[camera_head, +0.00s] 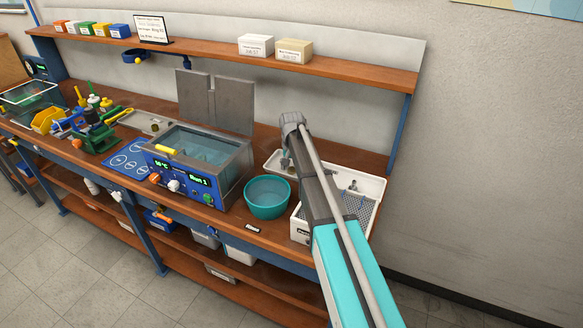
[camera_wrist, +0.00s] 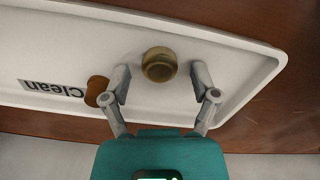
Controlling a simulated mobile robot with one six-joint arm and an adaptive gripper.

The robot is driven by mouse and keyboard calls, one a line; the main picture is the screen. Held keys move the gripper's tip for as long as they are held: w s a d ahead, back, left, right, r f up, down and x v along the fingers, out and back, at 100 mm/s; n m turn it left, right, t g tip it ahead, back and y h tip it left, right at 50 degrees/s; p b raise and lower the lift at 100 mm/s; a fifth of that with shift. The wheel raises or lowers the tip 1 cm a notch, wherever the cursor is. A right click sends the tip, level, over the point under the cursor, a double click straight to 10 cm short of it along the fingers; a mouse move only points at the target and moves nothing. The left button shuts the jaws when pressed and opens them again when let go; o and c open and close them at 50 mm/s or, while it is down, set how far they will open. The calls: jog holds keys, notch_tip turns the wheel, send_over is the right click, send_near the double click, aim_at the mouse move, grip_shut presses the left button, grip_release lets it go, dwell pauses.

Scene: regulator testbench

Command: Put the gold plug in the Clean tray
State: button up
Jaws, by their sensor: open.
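The gold plug (camera_wrist: 160,64) stands in the white Clean tray (camera_wrist: 245,62) in the wrist view, on the tray's bare floor. My gripper (camera_wrist: 159,72) is open, with one finger on each side of the plug and a visible gap to both. The tray's "Clean" label (camera_wrist: 52,88) shows upside down at the left. A brown-copper piece (camera_wrist: 97,90) lies in the tray beside the left finger. In the head view my arm hides much of the white tray area, and I cannot make out the gold plug there.
In the head view a teal bowl (camera_head: 267,197) stands left of my arm. A blue-fronted bath (camera_head: 205,158) with raised lids is further left. A shelf (camera_head: 220,57) with boxes (camera_head: 255,46) runs above the bench. Tools and bottles crowd the bench's left end.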

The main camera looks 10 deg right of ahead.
aim_at(292, 168)
jog(key=shift+r, duration=0.1)
notch_tip(292, 168, up, 12)
jog(key=p, duration=1.2)
dwell(0.3)
jog(key=shift+s, duration=0.1)
dwell(0.5)
jog(key=s+n, duration=0.1)
jog(key=s, duration=0.8)
jog(key=s+n, duration=0.1)
jog(key=s, duration=0.9)
jog(key=s+n, duration=0.2)
jog(key=s, duration=0.8)
jog(key=shift+s, duration=0.15)
